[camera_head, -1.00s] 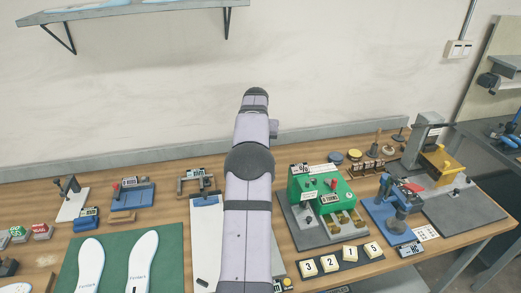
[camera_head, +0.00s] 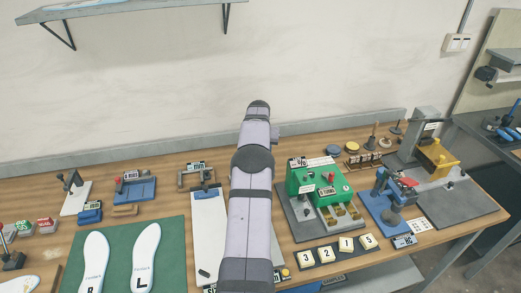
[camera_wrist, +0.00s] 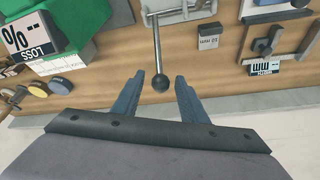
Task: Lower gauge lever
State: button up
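In the wrist view, a thin metal lever (camera_wrist: 157,48) with a dark ball knob (camera_wrist: 160,84) extends from a pale grey gauge (camera_wrist: 172,15) at the top edge. My gripper (camera_wrist: 161,79) has two blue fingers spread apart. The ball knob shows in the gap between the fingertips, with space on both sides. I cannot tell whether it is at the same depth as the tips. In the head view, my arm hides the lever, the gauge and my gripper.
A green loss box (camera_head: 319,181) stands right of my arm. A white clipboard (camera_head: 208,228) lies left of it. A width gauge (camera_head: 196,177) sits behind the clipboard. In the wrist view, a small 10 mm block (camera_wrist: 208,37) stands near the lever.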

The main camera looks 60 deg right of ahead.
jog(key=shift+f, duration=0.2)
grip_shut()
